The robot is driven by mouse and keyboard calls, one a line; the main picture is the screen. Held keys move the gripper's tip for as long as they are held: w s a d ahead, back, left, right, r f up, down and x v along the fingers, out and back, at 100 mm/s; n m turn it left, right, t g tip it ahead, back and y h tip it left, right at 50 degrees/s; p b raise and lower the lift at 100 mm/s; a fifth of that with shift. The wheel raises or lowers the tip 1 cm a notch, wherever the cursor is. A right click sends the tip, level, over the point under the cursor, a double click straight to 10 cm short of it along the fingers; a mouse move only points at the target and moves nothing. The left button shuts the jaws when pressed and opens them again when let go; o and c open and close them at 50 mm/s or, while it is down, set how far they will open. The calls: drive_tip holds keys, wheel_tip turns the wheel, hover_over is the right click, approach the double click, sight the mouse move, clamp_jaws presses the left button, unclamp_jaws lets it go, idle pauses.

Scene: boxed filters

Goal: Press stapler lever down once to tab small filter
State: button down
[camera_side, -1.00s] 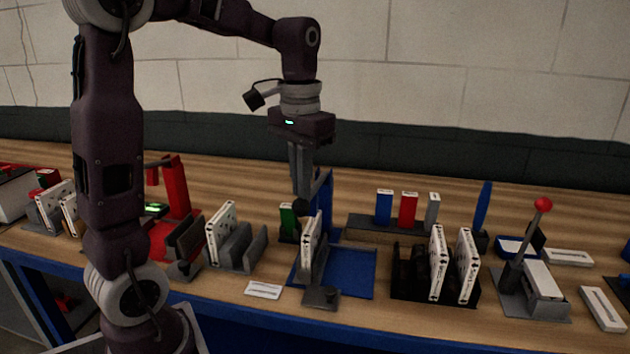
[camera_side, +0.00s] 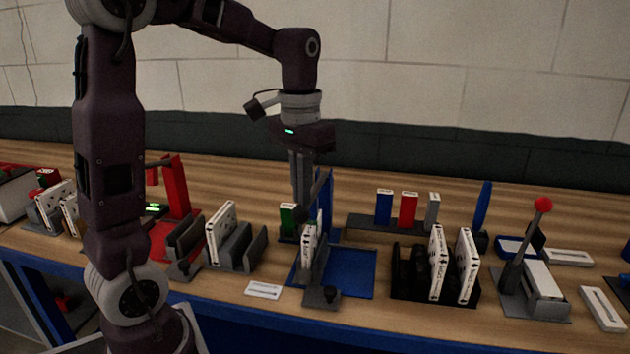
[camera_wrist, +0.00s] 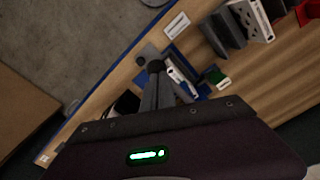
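My gripper (camera_side: 302,226) points straight down over the lever's end, just above the filter. Its fingers are close together and look shut, with nothing visible held.
A grey rack (camera_side: 238,245) with a white filter stands left. A black rack (camera_side: 410,280) with two white filters stands right. A red-knobbed lever fixture (camera_side: 543,204) is farther right. Blue, red and grey boxes stand on a ledge (camera_side: 365,222) behind.

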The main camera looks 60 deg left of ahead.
wheel_tip(320, 180, up, 9)
idle(0.6)
drive_tip(key=shift+f, duration=0.15)
drive_tip(key=s+d+f+m+t, duration=0.1)
drive_tip(key=s+d+f+t, duration=0.1)
drive_tip(key=s+d+f, duration=0.2)
drive_tip(key=s+d+f+m+t, duration=0.2)
drive_tip(key=s+d, duration=0.4)
drive_tip(key=s, duration=0.5)
drive_tip(key=shift+f+t, duration=0.8)
drive_tip(key=shift+f, duration=0.15)
